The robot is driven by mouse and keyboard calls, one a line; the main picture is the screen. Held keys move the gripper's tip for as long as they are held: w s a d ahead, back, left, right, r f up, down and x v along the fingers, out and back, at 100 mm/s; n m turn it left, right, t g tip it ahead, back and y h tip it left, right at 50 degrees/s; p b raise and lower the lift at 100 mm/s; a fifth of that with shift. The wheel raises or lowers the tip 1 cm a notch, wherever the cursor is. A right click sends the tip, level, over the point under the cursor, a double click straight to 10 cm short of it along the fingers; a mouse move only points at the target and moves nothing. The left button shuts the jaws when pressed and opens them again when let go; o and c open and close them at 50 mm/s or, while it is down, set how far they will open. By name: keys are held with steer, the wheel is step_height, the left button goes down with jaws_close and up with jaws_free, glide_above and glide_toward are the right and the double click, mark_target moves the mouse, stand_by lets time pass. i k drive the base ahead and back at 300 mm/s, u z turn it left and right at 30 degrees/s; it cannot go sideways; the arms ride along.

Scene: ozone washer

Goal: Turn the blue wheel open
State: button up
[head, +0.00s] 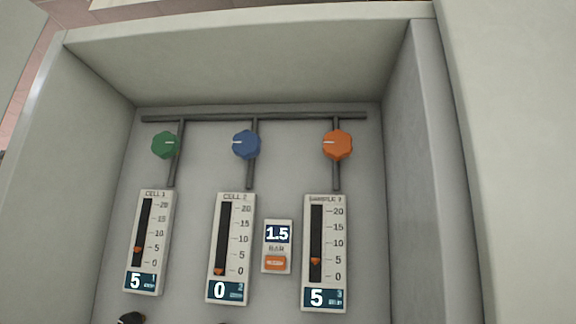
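The blue wheel (246,144) is a small faceted knob on the grey back panel, in the middle of three knobs. Its white mark points left. It sits on a vertical pipe above the CELL 2 gauge (231,248), whose orange pointer is at the bottom of the scale and whose display reads 0. Two dark rounded tips show at the bottom edge, one at the lower left and a sliver near the middle. They may be my gripper's fingertips, well below the blue wheel, but I cannot tell. Nothing touches the blue wheel.
A green knob (165,145) is left and an orange knob (338,145) right, under a dark horizontal pipe (270,117). Their gauges (148,242) and (325,252) read 5. A 1.5 BAR display (277,234) has an orange button. Recess walls (412,170) enclose the panel.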

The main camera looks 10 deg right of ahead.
mark_target(246, 145)
steer(key=z, duration=0.1)
steer(key=i, duration=1)
steer(key=u, duration=0.1)
